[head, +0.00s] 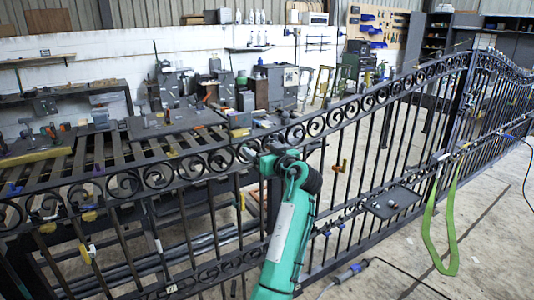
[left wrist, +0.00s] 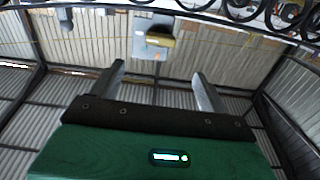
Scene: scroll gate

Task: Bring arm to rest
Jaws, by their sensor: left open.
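A long black scroll gate (head: 205,163) crosses the head view, with rings and curls along its top band. Its scrolls also show along the top edge of the left wrist view (left wrist: 285,14). My left arm, green, rises from the bottom middle of the head view. Its wrist end is at the gate's top band, and I cannot tell whether it touches. My left gripper (left wrist: 160,72) has its two grey fingers wide apart with nothing between them. Its fingers are hard to make out in the head view. My right gripper is not in view.
A green strap (head: 430,235) hangs from the gate at the right. A small dark shelf (head: 390,200) sits on the gate, and colored clamps (head: 340,167) are fixed along it. Workbenches with tools (head: 180,120) stand behind. Cables lie on the floor in front, which is otherwise mostly clear.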

